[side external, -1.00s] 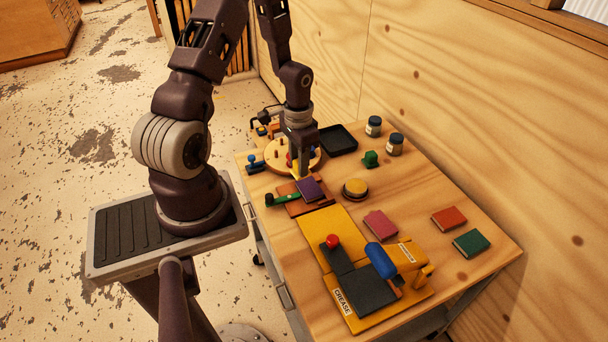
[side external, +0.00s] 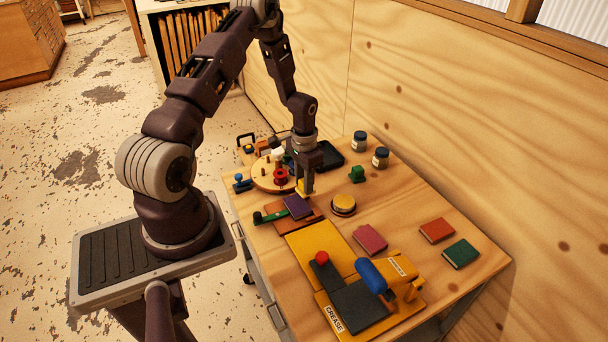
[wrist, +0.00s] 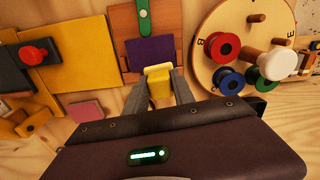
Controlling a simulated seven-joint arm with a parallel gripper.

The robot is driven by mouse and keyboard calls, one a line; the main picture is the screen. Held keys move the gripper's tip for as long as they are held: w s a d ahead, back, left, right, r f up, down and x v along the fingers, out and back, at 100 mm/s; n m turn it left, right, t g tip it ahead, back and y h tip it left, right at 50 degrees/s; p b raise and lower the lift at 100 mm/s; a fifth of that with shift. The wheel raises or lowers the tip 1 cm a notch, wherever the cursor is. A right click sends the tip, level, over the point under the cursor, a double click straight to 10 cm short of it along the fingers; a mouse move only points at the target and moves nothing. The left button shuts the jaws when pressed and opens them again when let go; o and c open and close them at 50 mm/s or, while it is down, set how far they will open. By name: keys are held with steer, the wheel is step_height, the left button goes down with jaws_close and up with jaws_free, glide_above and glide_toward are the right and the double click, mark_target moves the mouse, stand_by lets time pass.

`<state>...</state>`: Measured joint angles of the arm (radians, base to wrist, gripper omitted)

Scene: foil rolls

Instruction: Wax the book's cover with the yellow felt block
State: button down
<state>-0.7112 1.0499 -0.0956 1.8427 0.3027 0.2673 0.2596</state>
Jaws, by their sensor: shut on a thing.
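My gripper (side external: 306,188) is shut on the yellow felt block (wrist: 159,84), which shows between the fingers (wrist: 160,92) in the wrist view. The purple book (side external: 297,206) lies on a brown board (side external: 277,222); it also shows in the wrist view (wrist: 148,52). A green strip (wrist: 144,18) runs across the board beside the book. The block is at the book's near edge in the wrist view; I cannot tell whether it touches the cover. A round tin with a yellow top (side external: 343,203) stands to the right of my gripper.
A round wooden board with coloured spools (side external: 272,180) stands close to the left of my gripper. A yellow creasing press (side external: 345,305) fills the front. Pink (side external: 369,238), red (side external: 437,229) and green (side external: 461,253) books, a green block (side external: 357,174), jars (side external: 380,157) and a black tray (side external: 330,157) stand around.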

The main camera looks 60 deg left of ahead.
steer(key=shift+f, duration=0.9)
steer(key=shift+s+f, duration=0.15)
steer(key=shift+f, duration=0.15)
steer(key=shift+s+f, duration=0.1)
steer(key=shift+s, duration=2.95)
steer(key=shift+s+d, duration=0.15)
steer(key=shift+d, duration=0.55)
steer(key=shift+w+a, duration=0.1)
steer(key=shift+w, duration=3.35)
steer(key=shift+d, duration=0.45)
steer(key=shift+s+d, duration=0.2)
steer(key=shift+d, duration=0.05)
steer(key=shift+s, duration=3.2)
step_height(320, 180, up, 8)
